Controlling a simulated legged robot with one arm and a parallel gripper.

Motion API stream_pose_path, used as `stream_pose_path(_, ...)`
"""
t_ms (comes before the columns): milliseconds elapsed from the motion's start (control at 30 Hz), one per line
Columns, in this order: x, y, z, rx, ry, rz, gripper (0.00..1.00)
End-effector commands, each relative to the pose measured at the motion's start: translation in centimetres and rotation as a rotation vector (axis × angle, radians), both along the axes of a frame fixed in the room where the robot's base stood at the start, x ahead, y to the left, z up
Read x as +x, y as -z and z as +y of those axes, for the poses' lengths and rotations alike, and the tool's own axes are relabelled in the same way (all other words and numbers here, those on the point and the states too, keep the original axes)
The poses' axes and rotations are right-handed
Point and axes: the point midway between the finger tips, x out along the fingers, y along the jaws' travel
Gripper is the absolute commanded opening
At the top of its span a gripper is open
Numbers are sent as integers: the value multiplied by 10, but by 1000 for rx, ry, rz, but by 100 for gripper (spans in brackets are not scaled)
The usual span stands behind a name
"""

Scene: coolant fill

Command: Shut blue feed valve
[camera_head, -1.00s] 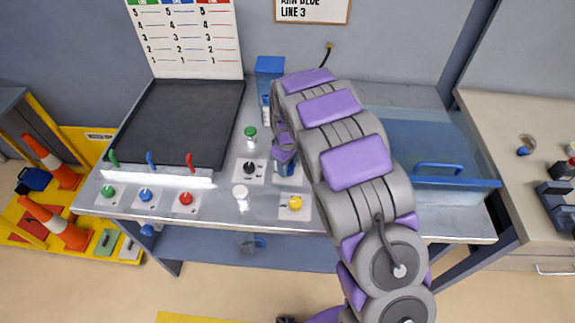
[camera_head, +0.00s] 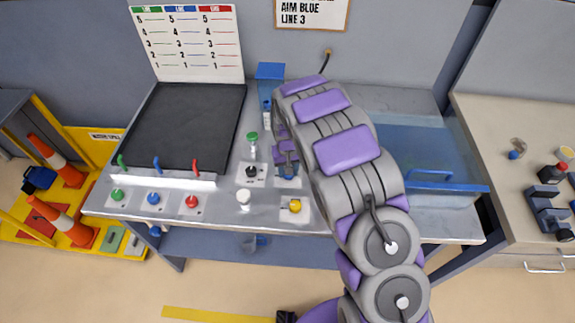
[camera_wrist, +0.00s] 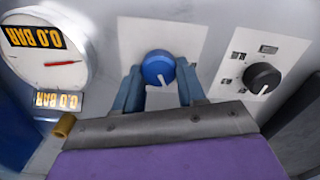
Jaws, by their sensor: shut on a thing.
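In the wrist view a round blue knob (camera_wrist: 153,66) with a light pointer mark sits on a white plate (camera_wrist: 190,35). My gripper (camera_wrist: 159,80) has a finger on each side of it and is shut on it. In the head view my gripper (camera_head: 287,164) is low over the bench, right of a black knob (camera_head: 251,171); the blue knob is mostly hidden there. Another blue knob (camera_head: 153,198) and a blue lever (camera_head: 157,164) are at the front left.
A gauge (camera_wrist: 45,50) reads 0.0 BAR, upside down in the wrist view. Green (camera_head: 117,195), red (camera_head: 192,202), white (camera_head: 244,197) and yellow (camera_head: 295,206) knobs stand along the bench front. A blue clear-sided tank (camera_head: 430,180) is at right. A wall sign (camera_head: 310,12) reads "AIM BLUE LINE 3".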

Motion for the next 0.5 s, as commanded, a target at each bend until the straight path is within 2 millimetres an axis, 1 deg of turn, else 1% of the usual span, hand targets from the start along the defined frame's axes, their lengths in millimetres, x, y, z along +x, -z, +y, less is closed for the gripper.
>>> stream_pose_path(500, -3, 1, -1, -2, 483, 7, 9)
